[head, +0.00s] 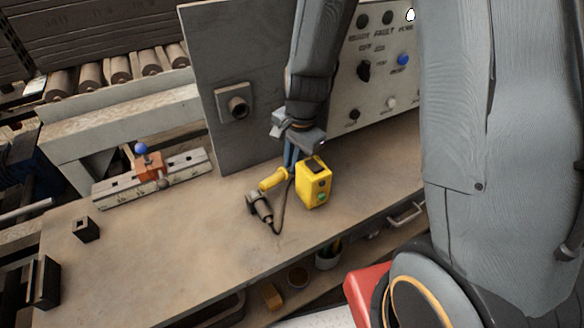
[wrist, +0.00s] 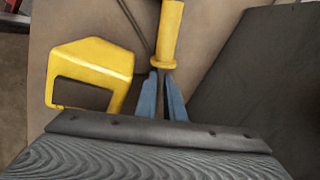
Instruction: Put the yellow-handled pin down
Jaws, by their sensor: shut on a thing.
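The yellow-handled pin (head: 272,180) is in my gripper (head: 289,168), low over the workbench in the head view. In the wrist view, the blue fingers of my gripper (wrist: 164,82) are shut on the pin just below its yellow handle (wrist: 170,36). The handle points away from the wrist camera's mount. The fingers hide part of the pin's shaft. I cannot tell whether the pin touches the bench.
A yellow control box (head: 314,184) stands close beside my gripper, with a dark plug and cable (head: 260,207) before it. An upright grey panel (head: 238,60) and a control panel (head: 378,75) stand behind.

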